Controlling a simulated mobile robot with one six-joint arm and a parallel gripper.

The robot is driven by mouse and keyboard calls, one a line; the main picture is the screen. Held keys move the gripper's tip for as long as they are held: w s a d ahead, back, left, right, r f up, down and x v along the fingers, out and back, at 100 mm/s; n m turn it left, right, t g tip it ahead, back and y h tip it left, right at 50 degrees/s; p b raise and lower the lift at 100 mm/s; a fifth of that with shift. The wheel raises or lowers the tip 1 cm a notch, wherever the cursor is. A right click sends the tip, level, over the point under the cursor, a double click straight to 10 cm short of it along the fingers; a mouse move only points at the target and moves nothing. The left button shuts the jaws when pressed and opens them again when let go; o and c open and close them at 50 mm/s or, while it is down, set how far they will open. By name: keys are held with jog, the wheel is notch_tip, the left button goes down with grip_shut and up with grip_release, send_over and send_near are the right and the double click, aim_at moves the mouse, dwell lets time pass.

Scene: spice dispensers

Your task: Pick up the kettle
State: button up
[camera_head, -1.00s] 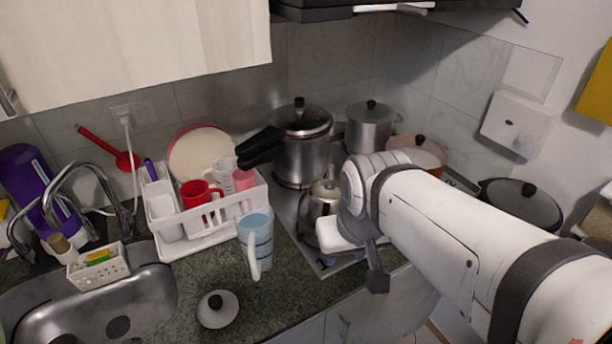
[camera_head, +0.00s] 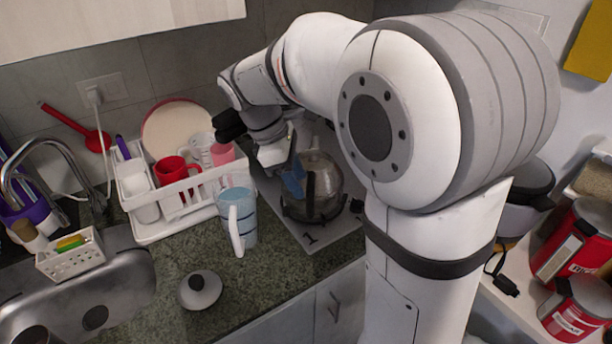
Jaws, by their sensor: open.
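The kettle (camera_head: 325,182) is a rounded, shiny metal pot standing on the stove top (camera_head: 335,244), right of the middle of the counter. My gripper (camera_head: 288,172) is at the kettle's upper left side, with a dark blue-grey finger in front of the kettle's left edge. The gripper is open and holds nothing that I can see. Its other finger is not clearly visible, and I cannot tell whether it touches the kettle. My arm and gripper hide the kettle's top left part.
A loose lid (camera_head: 200,289) lies on the front counter. The sink (camera_head: 85,300) is at left. Red tins (camera_head: 574,245) stand on a right-hand shelf.

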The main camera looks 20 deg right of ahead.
aim_at(310, 199)
jog(key=x, duration=0.7)
jog(key=shift+w, duration=0.1)
grip_shut()
dwell(0.3)
